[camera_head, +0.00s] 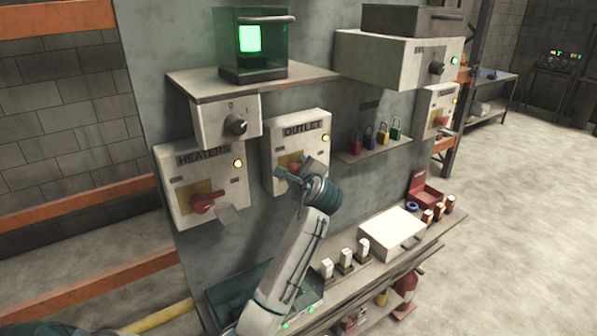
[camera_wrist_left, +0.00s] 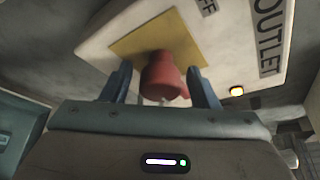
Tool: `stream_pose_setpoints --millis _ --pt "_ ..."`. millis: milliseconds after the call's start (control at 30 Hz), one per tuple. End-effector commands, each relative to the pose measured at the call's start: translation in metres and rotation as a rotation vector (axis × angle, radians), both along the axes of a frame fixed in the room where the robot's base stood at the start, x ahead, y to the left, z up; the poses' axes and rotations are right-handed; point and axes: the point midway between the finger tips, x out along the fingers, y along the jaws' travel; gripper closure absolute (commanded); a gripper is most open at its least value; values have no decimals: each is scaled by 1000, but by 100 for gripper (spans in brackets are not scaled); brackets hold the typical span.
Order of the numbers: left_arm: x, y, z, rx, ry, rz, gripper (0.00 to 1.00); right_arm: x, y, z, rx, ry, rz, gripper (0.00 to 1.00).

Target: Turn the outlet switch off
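The outlet box (camera_head: 282,147) is a pale panel labelled OUTLET on the grey wall board, with a lit yellow lamp (camera_head: 324,138). Its red switch knob (camera_wrist_left: 162,76) sits on a yellow plate (camera_wrist_left: 150,42) in the left wrist view. My left gripper (camera_head: 304,170) is at the knob and partly hides it in the head view. In the left wrist view, my left gripper (camera_wrist_left: 160,80) has its two fingers apart, one on each side of the knob. A gap shows on the left side; contact on the right side is unclear. My right gripper is out of view.
The heaters box (camera_head: 203,178) with a red handle is left of the outlet box. A dial box (camera_head: 227,122) hangs above them. Coloured padlocks (camera_head: 383,134) stand on a small shelf to the right. A lower shelf holds a white case (camera_head: 385,232).

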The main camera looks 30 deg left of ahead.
Motion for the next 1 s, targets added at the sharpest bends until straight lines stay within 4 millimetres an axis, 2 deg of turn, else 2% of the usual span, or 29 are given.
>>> stream_pose_setpoints --millis 33,167,200,1000 --pt "0 0 0 0 0 0 56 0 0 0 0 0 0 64" --pt "0 0 0 -1 1 1 82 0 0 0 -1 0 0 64" --pt "0 0 -1 0 1 0 85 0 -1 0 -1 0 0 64" --pt "0 -1 -4 -22 -41 0 87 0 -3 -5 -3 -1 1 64"
